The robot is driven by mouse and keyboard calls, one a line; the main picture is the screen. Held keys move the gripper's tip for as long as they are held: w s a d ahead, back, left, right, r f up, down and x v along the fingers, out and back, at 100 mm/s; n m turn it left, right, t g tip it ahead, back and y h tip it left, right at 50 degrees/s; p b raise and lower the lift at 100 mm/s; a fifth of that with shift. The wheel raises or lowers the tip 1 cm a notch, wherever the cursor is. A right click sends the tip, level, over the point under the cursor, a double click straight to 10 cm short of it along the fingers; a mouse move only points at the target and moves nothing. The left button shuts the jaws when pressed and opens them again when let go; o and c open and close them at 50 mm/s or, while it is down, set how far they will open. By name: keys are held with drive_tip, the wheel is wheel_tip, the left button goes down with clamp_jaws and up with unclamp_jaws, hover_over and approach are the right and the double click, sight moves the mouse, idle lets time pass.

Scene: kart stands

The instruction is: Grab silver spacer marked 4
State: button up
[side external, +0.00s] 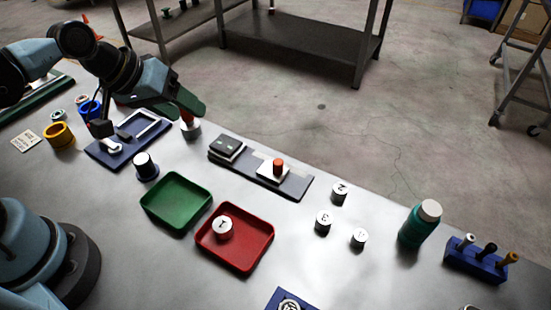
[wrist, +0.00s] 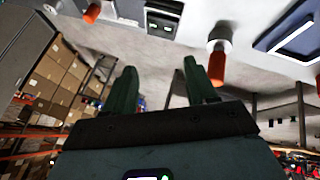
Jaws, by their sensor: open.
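Silver spacers with white marked tops stand right of centre on the grey table in the side view. One spacer (side external: 359,238) has a small mark that may be a 4, but I cannot read it surely. A spacer (side external: 323,222) beside it looks marked 3, and another (side external: 340,193) behind looks marked 2. A spacer (side external: 222,228) that looks marked 1 sits in the red tray (side external: 262,258). My gripper (side external: 190,103) is open and raised over the far left edge, well away from these. Its two green fingers also show in the wrist view (wrist: 160,78), with nothing between them.
A silver cylinder with an orange peg (wrist: 217,68) stands close to my gripper. A green tray (side external: 176,203), dark board (side external: 294,187), blue tray (side external: 104,152), teal bottle (side external: 417,229) and blue peg block (side external: 475,264) also occupy the table. Space around the spacers is mostly clear.

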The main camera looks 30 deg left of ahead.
sight(349, 239)
drive_tip(key=w+d+f+n+g+h, duration=0.1)
drive_tip(key=d+f+n+h, duration=0.1)
drive_tip(key=d, duration=0.4)
drive_tip(key=w+d+f+n+g+h, duration=0.1)
drive_tip(key=d+f+n+g+h, duration=0.1)
drive_tip(key=d+n, duration=0.3)
drive_tip(key=w+d+f+n+g+h, duration=0.1)
drive_tip(key=d+n+h, duration=0.3)
drive_tip(key=d, duration=0.4)
drive_tip(key=shift+w+d+f+n+g+h, duration=0.15)
drive_tip(key=shift+w+d+f, duration=0.05)
drive_tip(key=shift+f, duration=0.2)
drive_tip(key=shift+w+d+f+n+g+h, duration=0.15)
drive_tip(key=shift+w+f, duration=0.05)
drive_tip(key=shift+f, duration=0.15)
drive_tip(key=d+n, duration=0.1)
drive_tip(key=s+d+f+g+h, duration=0.1)
drive_tip(key=d+f+n+h, duration=0.1)
drive_tip(key=shift+s+d+f+n+g, duration=0.1)
drive_tip(key=shift+s+d+n+g, duration=0.2)
drive_tip(key=shift+s+g, duration=0.1)
drive_tip(key=shift+d+f, duration=0.1)
drive_tip(key=shift+d, duration=0.1)
drive_tip(key=x, duration=0.6)
drive_tip(key=shift+s+d, duration=0.1)
drive_tip(key=shift+d, duration=0.15)
drive_tip(key=shift+s+x, duration=0.15)
drive_tip(key=shift+x, duration=1.2)
drive_tip(key=shift+s+x, duration=0.15)
drive_tip(key=shift+x, duration=1.2)
